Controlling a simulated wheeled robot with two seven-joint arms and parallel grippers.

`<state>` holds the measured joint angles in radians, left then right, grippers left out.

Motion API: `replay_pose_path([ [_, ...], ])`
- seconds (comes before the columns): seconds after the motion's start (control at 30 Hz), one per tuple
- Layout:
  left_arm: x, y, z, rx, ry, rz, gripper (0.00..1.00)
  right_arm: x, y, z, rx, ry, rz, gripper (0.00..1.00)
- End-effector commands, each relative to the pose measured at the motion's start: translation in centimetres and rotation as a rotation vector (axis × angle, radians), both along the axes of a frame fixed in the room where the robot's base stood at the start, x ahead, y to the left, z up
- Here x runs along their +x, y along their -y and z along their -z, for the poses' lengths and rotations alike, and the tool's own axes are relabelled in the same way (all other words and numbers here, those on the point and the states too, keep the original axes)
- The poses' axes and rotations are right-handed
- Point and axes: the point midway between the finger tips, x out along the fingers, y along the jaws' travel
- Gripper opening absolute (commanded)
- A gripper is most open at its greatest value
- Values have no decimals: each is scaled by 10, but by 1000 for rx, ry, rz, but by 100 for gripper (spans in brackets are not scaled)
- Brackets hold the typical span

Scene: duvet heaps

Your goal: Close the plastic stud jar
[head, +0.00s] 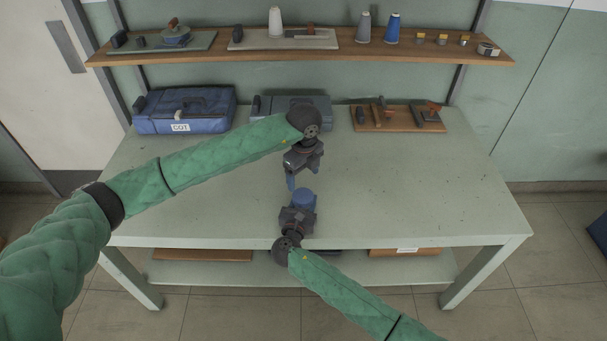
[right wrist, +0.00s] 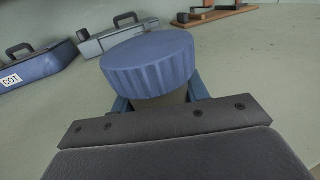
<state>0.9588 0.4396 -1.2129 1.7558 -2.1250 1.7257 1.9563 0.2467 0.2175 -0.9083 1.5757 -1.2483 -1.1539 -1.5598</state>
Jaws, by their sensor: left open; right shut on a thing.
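The stud jar has a blue ribbed lid (head: 304,195), which fills the upper middle of the right wrist view (right wrist: 150,66). My right gripper (head: 301,208) is shut on the jar near the table's front edge, with its blue fingers on either side below the lid. The jar's body is mostly hidden by the lid and gripper; a greyish strip shows between the fingers. The lid lies over the jar's top, but how tightly it sits cannot be told. My left gripper (head: 297,178) is open and empty, pointing down just behind and above the lid.
On the green table (head: 430,190), a blue case marked COT (head: 185,110), a grey-blue case (head: 292,108) and a wooden board with tools (head: 398,117) stand at the back. A shelf (head: 350,52) with spools hangs above. The table's right side is clear.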

Motion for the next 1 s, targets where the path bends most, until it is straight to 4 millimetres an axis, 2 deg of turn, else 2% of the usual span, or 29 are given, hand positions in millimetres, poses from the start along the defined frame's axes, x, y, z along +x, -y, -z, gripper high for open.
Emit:
replay_pose_path([
  [0.17,0,0,14,1,-2,0,78,0,0,0,0,0,0,0],
  [0.4,0,-1,48,1,-2,0,78,0,0,0,0,0,0,0],
  [0.6,1,-1,70,-1,-2,-1,78,0,0,0,0,0,0,0],
  [0.8,1,-1,79,0,-1,0,78,0,0,0,0,0,0,0],
  [1.0,1,-1,80,0,-1,0,78,0,0,0,0,0,0,0],
])
